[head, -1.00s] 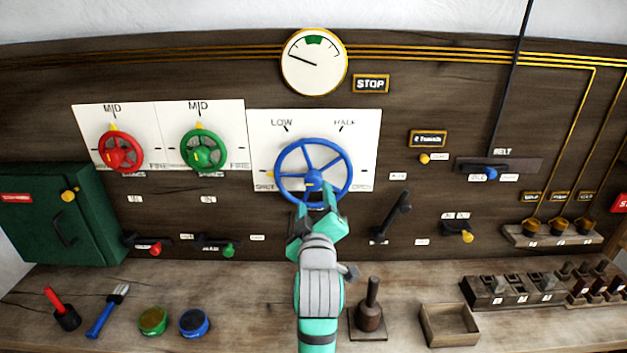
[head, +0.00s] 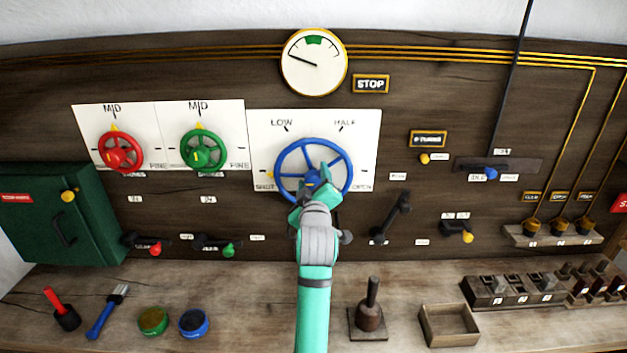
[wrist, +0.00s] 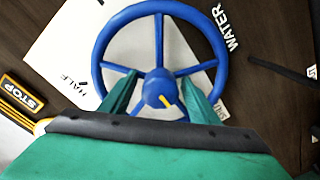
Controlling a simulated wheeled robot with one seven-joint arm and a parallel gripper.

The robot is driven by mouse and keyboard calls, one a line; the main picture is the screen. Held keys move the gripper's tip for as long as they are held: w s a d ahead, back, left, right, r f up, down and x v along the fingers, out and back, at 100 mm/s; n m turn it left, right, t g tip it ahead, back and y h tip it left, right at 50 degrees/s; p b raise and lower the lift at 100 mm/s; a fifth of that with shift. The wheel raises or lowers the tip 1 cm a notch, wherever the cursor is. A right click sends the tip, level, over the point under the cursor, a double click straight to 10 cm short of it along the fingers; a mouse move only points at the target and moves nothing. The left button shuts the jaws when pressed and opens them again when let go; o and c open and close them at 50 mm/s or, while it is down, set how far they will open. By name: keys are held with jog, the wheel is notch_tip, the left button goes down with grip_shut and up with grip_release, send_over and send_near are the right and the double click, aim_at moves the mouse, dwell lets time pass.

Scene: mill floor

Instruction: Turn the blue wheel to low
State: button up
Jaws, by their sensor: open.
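The blue wheel (head: 289,159) is a five-spoked ring on a white plate (head: 366,128) marked SHUT, LOW, HALF and OPEN. A yellow pointer at the wheel's left rim is by SHUT in the head view. The blue wheel (wrist: 97,62) also fills the middle of the wrist view, with a yellow mark on its hub (wrist: 160,92). My gripper (head: 313,184) is at the lower middle of the wheel, in front of the hub. In the wrist view my gripper (wrist: 160,98) is open, its green fingers on either side of the hub. Whether they touch it cannot be told.
A red wheel (head: 110,140) and a green wheel (head: 195,137) are to the left. A dark lever (head: 398,212) stands at the lower right of the blue wheel. A gauge (head: 313,75) is above. The bench below holds tools, pots and a wooden box (head: 449,339).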

jog(key=c, duration=1)
jog(key=shift+m, duration=0.3)
jog(key=m, duration=1.1)
jog(key=o, duration=1)
